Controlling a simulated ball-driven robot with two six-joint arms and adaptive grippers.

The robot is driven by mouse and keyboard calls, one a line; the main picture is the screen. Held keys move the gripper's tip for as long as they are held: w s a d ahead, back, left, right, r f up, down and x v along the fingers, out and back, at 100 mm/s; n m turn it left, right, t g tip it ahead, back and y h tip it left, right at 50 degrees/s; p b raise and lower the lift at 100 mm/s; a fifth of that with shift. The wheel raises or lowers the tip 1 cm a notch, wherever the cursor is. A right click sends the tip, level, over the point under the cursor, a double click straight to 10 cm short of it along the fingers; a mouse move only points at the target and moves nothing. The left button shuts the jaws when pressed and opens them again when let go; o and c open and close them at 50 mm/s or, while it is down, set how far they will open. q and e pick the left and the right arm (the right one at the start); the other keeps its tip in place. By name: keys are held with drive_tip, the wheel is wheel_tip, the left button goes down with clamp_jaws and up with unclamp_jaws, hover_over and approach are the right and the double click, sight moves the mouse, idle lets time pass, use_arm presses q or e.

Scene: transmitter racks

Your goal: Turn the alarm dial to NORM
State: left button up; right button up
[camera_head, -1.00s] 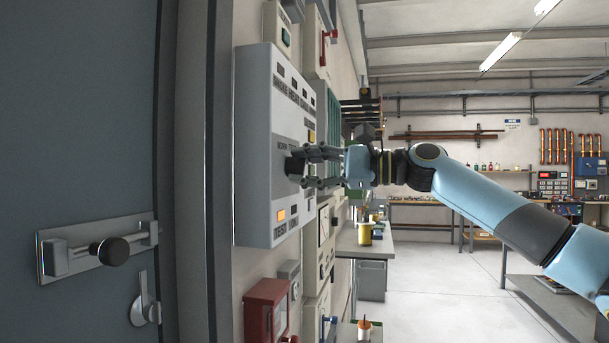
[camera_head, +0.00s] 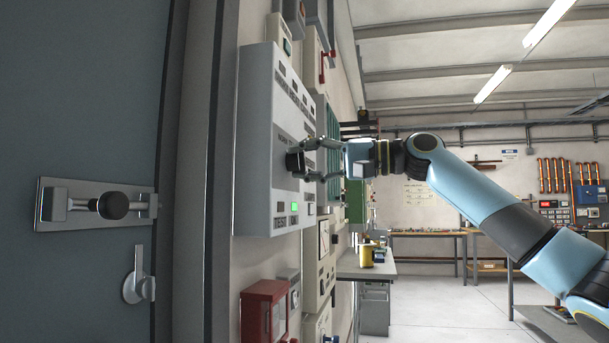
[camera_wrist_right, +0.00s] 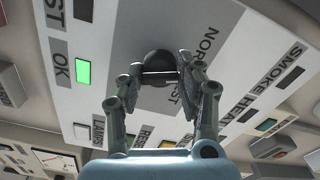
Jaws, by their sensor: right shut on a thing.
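The alarm panel (camera_head: 256,150) is a light grey box on the wall at the left of the head view. Its black alarm dial (camera_head: 294,161) sits on a darker grey patch. My right gripper (camera_head: 308,160) reaches in from the right and is shut on the dial. In the right wrist view the dial (camera_wrist_right: 158,64) is between the two fingertips (camera_wrist_right: 160,78), with the letters NOR and ST beside it. The dial's pointer is hidden. A lamp (camera_wrist_right: 83,72) beside the word OK glows green; it also shows in the head view (camera_head: 294,207). My left gripper is not in view.
A grey door with a black knob (camera_head: 113,205) stands at the left. A red box (camera_head: 265,311) is on the wall below the panel. A bench with a yellow can (camera_head: 366,256) is beyond. The floor at right centre is clear.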

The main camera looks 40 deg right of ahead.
sight(289, 112)
drive_tip(key=shift+f+n+b, duration=0.2)
drive_tip(key=shift+n+b, duration=0.8)
drive_tip(key=shift+n, duration=0.7)
drive_tip(key=o, duration=1.1)
drive_tip(key=shift+r, duration=0.1)
drive_tip(key=shift+o, duration=0.2)
drive_tip(key=shift+r, duration=0.1)
wheel_tip(289, 112, up, 10)
drive_tip(key=shift+f, duration=0.1)
